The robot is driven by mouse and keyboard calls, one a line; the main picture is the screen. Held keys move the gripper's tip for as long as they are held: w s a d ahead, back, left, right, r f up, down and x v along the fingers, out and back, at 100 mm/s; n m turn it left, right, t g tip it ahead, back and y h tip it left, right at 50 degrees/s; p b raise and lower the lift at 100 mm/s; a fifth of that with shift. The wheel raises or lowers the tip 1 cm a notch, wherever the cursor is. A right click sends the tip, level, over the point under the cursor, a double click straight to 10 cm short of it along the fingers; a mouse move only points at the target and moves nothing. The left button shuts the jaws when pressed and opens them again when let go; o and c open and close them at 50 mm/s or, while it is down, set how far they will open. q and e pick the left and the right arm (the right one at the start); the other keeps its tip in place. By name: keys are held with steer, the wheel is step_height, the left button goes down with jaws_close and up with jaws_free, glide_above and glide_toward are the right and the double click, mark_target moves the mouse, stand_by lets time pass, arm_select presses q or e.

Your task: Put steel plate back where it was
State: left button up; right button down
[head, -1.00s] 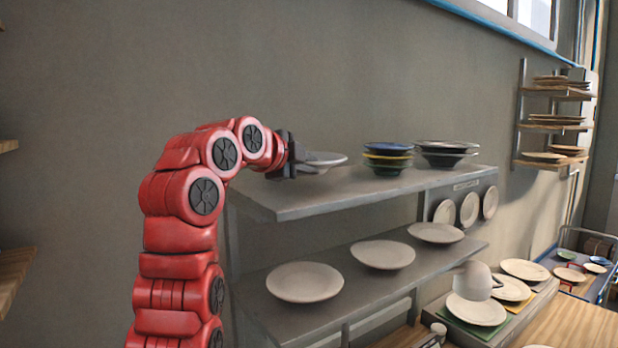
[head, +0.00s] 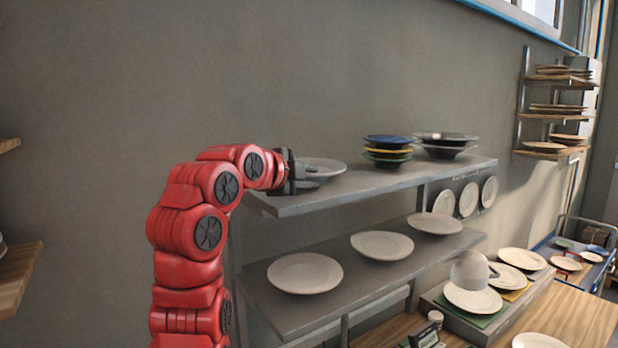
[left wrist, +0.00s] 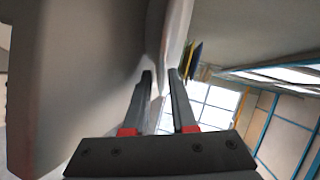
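The steel plate (head: 322,167) is a pale grey, shallow disc at the left end of the top shelf (head: 400,182). It looks nearly level, low over or on the shelf; contact is unclear. My left gripper (head: 300,181) is at the plate's left rim. In the left wrist view, the fingers (left wrist: 160,78) stand apart, with the plate's pale rim (left wrist: 174,35) at and between their tips. I see a gap between the fingers, so they look open around the rim. My right gripper is not in view.
A stack of blue, yellow and green plates (head: 388,150) and a stack of grey plates (head: 447,146) stand further right on the top shelf. White plates lie on the lower shelf (head: 345,283). The wall (head: 150,90) is behind. The shelf front between gripper and stacks is clear.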

arm_select(q)
steer(key=shift+s+a+r, duration=0.1)
steer(key=b+v, duration=0.6)
steer(key=v, duration=0.4)
steer(key=shift+s+a, duration=0.2)
steer(key=shift+s, duration=0.15)
steer(key=shift+s+a+r, duration=0.2)
steer(key=shift+s+r, duration=0.1)
steer(key=shift+s, duration=0.1)
steer(key=shift+f, duration=0.1)
